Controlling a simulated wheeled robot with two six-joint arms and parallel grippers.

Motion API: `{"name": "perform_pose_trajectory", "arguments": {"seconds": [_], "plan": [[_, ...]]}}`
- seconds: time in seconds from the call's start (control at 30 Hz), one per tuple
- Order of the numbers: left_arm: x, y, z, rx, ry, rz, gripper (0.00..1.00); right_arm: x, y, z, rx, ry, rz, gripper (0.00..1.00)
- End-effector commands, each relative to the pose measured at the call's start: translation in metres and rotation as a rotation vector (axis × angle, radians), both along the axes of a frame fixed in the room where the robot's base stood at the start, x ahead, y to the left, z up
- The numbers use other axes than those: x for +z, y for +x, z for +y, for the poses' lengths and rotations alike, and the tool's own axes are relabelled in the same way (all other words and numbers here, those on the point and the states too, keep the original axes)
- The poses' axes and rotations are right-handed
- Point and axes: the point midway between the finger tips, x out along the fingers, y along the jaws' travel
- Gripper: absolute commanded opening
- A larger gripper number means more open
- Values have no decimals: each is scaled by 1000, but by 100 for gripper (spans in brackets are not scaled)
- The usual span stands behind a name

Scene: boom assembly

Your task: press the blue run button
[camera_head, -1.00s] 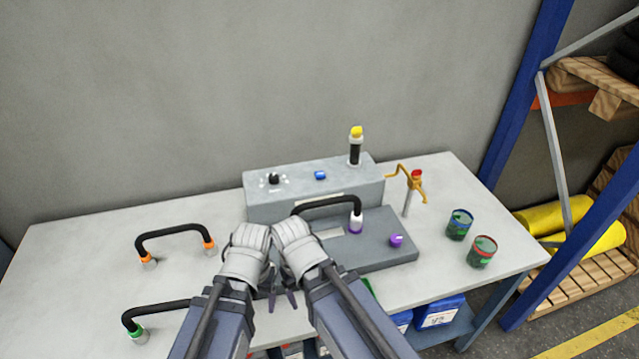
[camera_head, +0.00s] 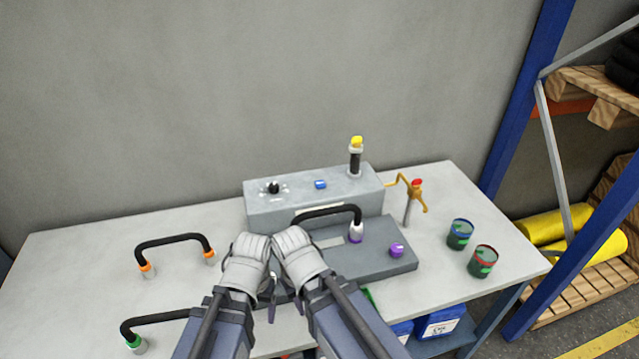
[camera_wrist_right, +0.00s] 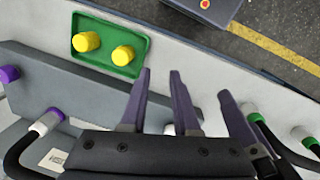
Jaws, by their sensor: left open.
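The blue run button (camera_head: 320,184) sits on top of the grey control box (camera_head: 315,207) at the back of the table, right of a black knob (camera_head: 273,187). My left gripper (camera_head: 271,312) points down over the front of the table, well short of the box; its fingers are open and nothing shows between them. My right gripper (camera_wrist_right: 185,82) shows in the right wrist view with its fingers spread and empty; a further dark finger between them may be the left gripper's. In the head view the right fingers are mostly hidden behind my wrists.
A grey base plate (camera_head: 375,262) with a black hose and purple cap (camera_head: 397,250) lies before the box. A yellow-topped lamp post (camera_head: 356,158) stands on the box.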

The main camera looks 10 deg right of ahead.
Motion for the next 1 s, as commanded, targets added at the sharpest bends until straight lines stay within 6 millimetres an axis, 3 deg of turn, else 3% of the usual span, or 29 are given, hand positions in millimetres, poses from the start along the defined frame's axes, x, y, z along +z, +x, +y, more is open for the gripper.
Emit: {"name": "perform_pose_trajectory", "arguments": {"seconds": [0.03,0.23,1.0], "plan": [[0,0,0,0,0,0,77,0,0,0,0,0,0,23],[0,0,0,0,0,0,77,0,0,0,0,0,0,0],[0,0,0,0,0,0,77,0,0,0,0,0,0,0]]}}
